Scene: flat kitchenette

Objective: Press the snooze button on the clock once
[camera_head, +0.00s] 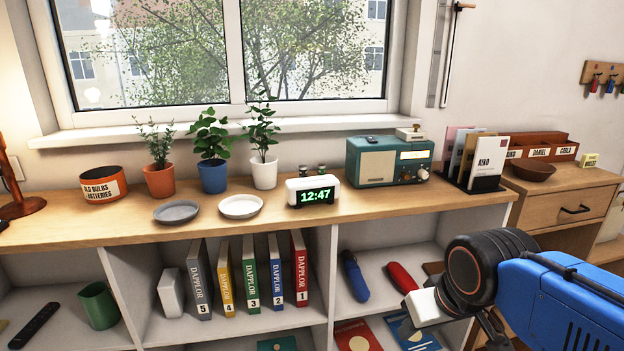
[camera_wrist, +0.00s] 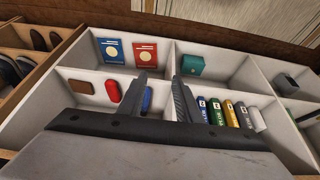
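The clock (camera_head: 292,193) is a small white box with a dark face reading 12:47 in green. It stands upright near the front edge of the wooden counter, below the window. I cannot make out a separate snooze button on its top at this size. The clock does not show in the wrist view. My gripper (camera_wrist: 160,77) is open and empty, its two dark fingers apart, with the shelf compartments beyond them. In the head view my blue arm is at the lower right, below and right of the clock, and the fingertips are not clear.
A grey dish (camera_head: 176,212) and a white dish (camera_head: 240,206) lie left of the clock. Potted plants stand behind them. A green radio (camera_head: 368,166) stands right of the clock. The counter (camera_head: 130,228) overhangs shelves with binders. Bare counter lies in front of the radio.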

